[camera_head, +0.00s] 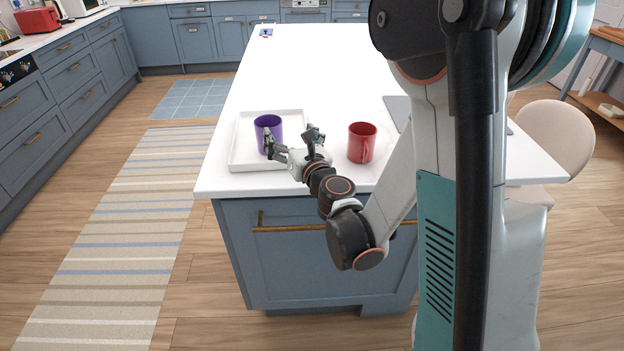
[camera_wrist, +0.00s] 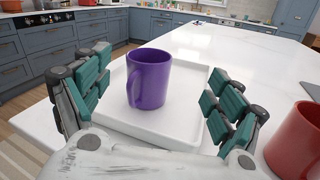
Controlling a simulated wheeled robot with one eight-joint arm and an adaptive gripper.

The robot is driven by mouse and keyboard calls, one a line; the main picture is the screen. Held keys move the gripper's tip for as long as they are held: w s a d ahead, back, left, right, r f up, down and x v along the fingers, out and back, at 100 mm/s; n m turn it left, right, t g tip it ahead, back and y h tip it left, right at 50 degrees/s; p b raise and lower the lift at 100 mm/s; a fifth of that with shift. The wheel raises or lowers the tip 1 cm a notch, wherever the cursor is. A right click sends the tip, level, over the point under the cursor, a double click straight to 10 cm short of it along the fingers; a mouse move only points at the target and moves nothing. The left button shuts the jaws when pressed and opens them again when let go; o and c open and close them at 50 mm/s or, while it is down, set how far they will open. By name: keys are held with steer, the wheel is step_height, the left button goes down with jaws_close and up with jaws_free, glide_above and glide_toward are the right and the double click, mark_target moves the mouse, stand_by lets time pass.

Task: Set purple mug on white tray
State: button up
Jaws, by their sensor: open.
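The purple mug (camera_head: 268,131) stands upright on the white tray (camera_head: 240,160) near the front corner of the island. In the wrist view the purple mug (camera_wrist: 150,80) rests inside the rim of the white tray (camera_wrist: 190,136), its handle facing toward the camera. My gripper (camera_head: 297,142) is just to the right of the mug, low over the tray's right side. In the wrist view my gripper (camera_wrist: 158,92) has its teal-padded fingers spread wide, with clear gaps to the mug on both sides. It is open and holds nothing.
A red mug (camera_head: 362,142) stands on the white counter (camera_head: 310,70) right of the tray, close to my gripper; it also shows in the wrist view (camera_wrist: 295,142). A grey flat object (camera_head: 397,110) lies behind it. The counter beyond the tray is mostly clear.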

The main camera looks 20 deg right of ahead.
steer(key=s+d+r+m+g+h, duration=0.25)
steer(key=s+d+m, duration=0.2)
steer(key=m, duration=0.55)
steer(key=s+d+r+m+g+h, duration=0.25)
steer(key=s+r+m, duration=0.2)
steer(key=m, duration=0.65)
steer(key=s+a+f+m+g+y, duration=0.1)
steer(key=s+a+f+m+g, duration=0.1)
steer(key=s+m, duration=0.2)
steer(key=s+a+f+m+g+y, duration=0.1)
steer(key=s+m, duration=0.4)
steer(key=s, duration=0.5)
steer(key=s+a+f+m+g+y, duration=0.1)
steer(key=s+a+f+m+g, duration=0.2)
steer(key=s, duration=0.4)
steer(key=shift+a+f+m+y, duration=0.25)
steer(key=shift+a+m+y, duration=0.15)
steer(key=shift+a+m, duration=0.55)
